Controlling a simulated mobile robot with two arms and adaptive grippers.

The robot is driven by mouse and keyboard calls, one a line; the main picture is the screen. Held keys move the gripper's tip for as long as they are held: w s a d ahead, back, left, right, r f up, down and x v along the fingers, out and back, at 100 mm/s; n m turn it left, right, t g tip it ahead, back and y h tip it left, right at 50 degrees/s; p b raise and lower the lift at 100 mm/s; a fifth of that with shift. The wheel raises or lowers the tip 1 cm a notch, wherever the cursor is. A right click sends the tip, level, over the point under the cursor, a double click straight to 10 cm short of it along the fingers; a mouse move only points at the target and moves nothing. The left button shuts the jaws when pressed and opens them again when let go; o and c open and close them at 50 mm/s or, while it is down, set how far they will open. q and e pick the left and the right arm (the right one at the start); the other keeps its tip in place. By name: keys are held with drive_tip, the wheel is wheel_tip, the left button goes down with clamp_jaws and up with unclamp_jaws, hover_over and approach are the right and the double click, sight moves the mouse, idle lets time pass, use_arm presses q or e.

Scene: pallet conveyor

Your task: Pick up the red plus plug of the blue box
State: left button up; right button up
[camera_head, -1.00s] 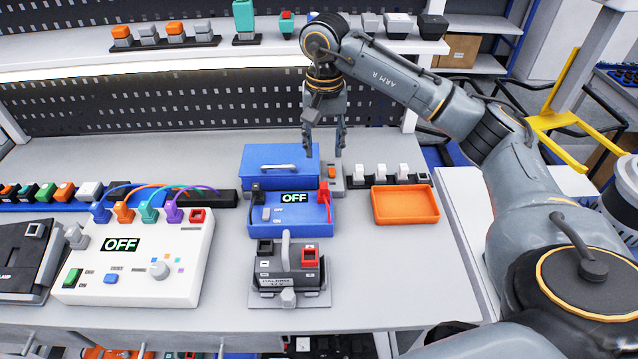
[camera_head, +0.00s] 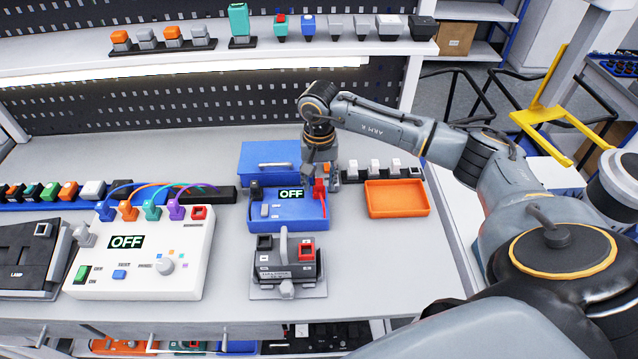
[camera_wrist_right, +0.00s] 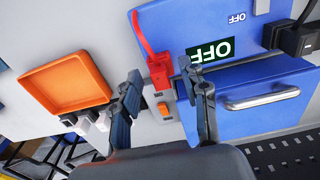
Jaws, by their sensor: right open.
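The blue box (camera_head: 288,211) with an OFF display stands on the bench in the head view; it also shows in the right wrist view (camera_wrist_right: 180,22). The red plus plug (camera_head: 319,192) sits at its right rear corner, with a red cable along the box's right side. In the right wrist view the red plug (camera_wrist_right: 159,70) appears between the two fingertips, with gaps on both sides. My right gripper (camera_head: 322,178) is open and empty, just behind and above the plug, pointing down. Whether it touches the plug cannot be told. My left gripper is not in view.
A blue lidded case (camera_head: 262,152) with a handle stands right behind. An orange tray (camera_head: 398,200) lies to the right. A black plug (camera_head: 256,188) is at the box's left. A dark battery-like unit (camera_head: 288,268) stands in front, a white panel (camera_head: 145,270) at left.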

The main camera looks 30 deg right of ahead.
clamp_jaws()
